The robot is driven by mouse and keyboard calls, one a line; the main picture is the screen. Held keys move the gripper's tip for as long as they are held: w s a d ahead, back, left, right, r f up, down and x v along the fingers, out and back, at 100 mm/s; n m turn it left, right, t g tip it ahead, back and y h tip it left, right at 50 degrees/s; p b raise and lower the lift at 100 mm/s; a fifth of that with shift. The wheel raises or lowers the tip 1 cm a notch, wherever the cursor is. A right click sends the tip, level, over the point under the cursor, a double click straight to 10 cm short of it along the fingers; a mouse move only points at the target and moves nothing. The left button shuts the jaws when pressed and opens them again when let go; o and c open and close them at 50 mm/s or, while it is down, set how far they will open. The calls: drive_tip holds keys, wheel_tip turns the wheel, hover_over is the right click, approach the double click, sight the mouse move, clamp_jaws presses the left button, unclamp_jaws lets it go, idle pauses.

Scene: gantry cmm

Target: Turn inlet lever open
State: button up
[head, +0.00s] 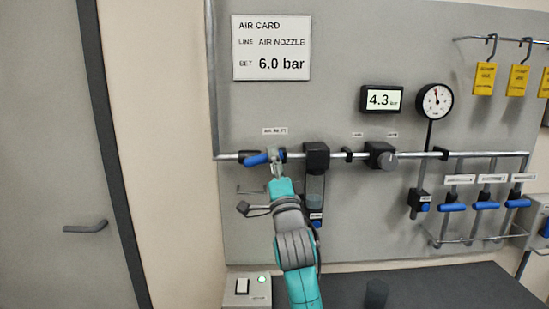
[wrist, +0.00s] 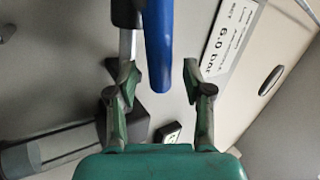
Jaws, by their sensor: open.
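The inlet lever (head: 256,159) is a blue handle on the valve at the left end of the air pipe. In the head view it points left, roughly along the pipe and tipped slightly down. My gripper (head: 277,171) is just below the valve body. In the wrist view the blue lever (wrist: 158,45) comes down from the top, its end reaching between the two fingertips of my open gripper (wrist: 162,80). Clear gaps show on both sides of the lever, wider on the right. Whether a finger touches the valve's metal part cannot be told.
The pipe (head: 335,155) runs right past a black filter block (head: 316,158) and a regulator (head: 381,155). The digital display (head: 381,99) reads 4.3 bar; the air card (head: 271,48) says 6.0 bar. Several blue-handled valves hang at right. A switch box (head: 247,289) sits below.

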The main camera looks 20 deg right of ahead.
drive_tip(key=v, duration=0.6)
drive_tip(key=shift+s+f, duration=0.1)
drive_tip(key=shift+s, duration=0.05)
